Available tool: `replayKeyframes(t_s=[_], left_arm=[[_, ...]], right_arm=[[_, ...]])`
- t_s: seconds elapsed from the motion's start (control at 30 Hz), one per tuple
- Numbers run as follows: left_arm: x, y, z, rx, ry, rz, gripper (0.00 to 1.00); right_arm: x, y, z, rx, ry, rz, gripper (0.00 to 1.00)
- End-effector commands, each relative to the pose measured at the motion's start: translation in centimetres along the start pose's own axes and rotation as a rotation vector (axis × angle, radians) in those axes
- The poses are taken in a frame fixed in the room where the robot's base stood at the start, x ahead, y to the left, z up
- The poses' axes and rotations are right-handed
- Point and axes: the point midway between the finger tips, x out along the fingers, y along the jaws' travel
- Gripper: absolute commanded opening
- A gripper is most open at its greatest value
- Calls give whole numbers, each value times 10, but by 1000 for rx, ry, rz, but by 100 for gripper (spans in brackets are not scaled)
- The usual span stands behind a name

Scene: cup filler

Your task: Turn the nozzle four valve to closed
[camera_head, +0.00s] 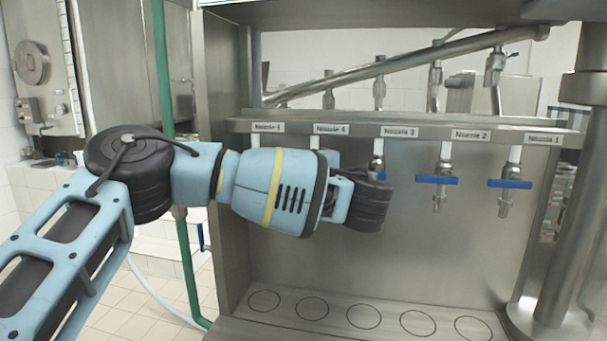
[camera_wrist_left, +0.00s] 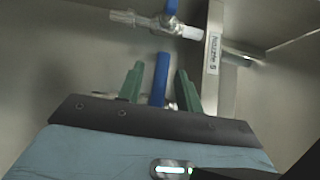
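The Nozzle 4 label (camera_head: 331,128) shows on the rail in the head view, but my left arm hides the valve below it. In the left wrist view a blue valve handle (camera_wrist_left: 161,78), apparently nozzle four's, stands between the green fingers of my left gripper (camera_wrist_left: 159,82). The fingers are open, one on each side of the handle, with a gap visible on both sides. The handle points away from the gripper; its base is hidden by the gripper body. In the head view my left gripper's fingers are hidden behind the wrist. My right gripper is not in view.
A neighbouring valve (camera_wrist_left: 160,21) beside the Nozzle 5 label (camera_wrist_left: 213,52) is close to the fingers. Nozzle 3 (camera_head: 377,163), partly hidden, nozzle 2 (camera_head: 437,180) and nozzle 1 (camera_head: 510,183) have crosswise blue handles. The shelf (camera_head: 370,322) with marked circles below is empty.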

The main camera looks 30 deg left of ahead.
Motion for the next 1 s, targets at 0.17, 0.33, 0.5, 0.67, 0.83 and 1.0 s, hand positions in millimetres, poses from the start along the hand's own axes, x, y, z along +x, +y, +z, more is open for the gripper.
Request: replayKeyframes(t_s=[0.17, 0.33, 0.5, 0.67, 0.83, 1.0], left_arm=[[-16, -2, -2, 1, 7, -4, 35], [-40, -3, -1, 0, 4, -7, 35], [-62, -2, 0, 0, 2, -6, 35], [-73, -1, 0, 0, 0, -4, 35], [-75, 0, 1, 1, -3, -1, 35], [-75, 0, 0, 0, -2, -1, 35]], right_arm=[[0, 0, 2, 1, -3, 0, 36], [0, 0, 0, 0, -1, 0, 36], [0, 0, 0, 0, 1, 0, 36], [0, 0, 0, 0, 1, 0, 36], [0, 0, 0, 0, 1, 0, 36], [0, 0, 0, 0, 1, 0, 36]])
